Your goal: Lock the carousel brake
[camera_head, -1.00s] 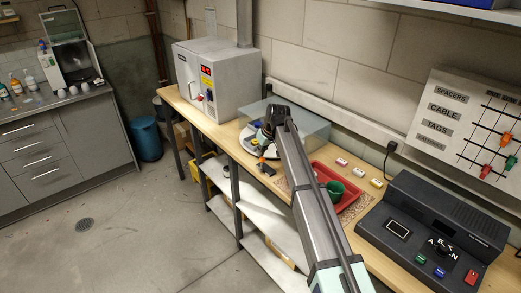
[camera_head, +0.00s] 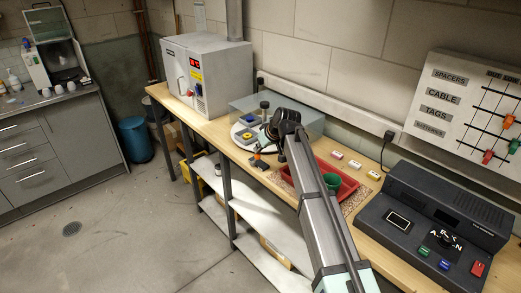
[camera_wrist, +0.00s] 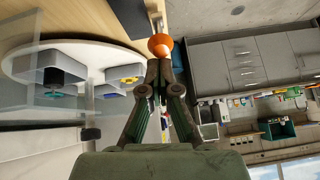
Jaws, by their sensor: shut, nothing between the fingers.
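The carousel is a white round plate (camera_head: 239,139) on the bench, bearing grey bins with blue and yellow contents; its rim also shows in the wrist view (camera_wrist: 25,62). An orange knob (camera_wrist: 160,46), apparently the brake's handle, stands at the plate's near edge. The knob also shows small in the head view (camera_head: 257,157). My gripper (camera_wrist: 152,88) has its fingertips together with nothing between them. In the wrist view the tips appear just short of the knob; I cannot tell whether they touch it. My arm partly covers the carousel's right side in the head view.
A clear cover (camera_head: 304,122) stands behind the carousel. A grey oven (camera_head: 205,76) is to its left. A red tray (camera_head: 346,188) with a green cup (camera_head: 331,181) and a black control console (camera_head: 430,220) are to the right.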

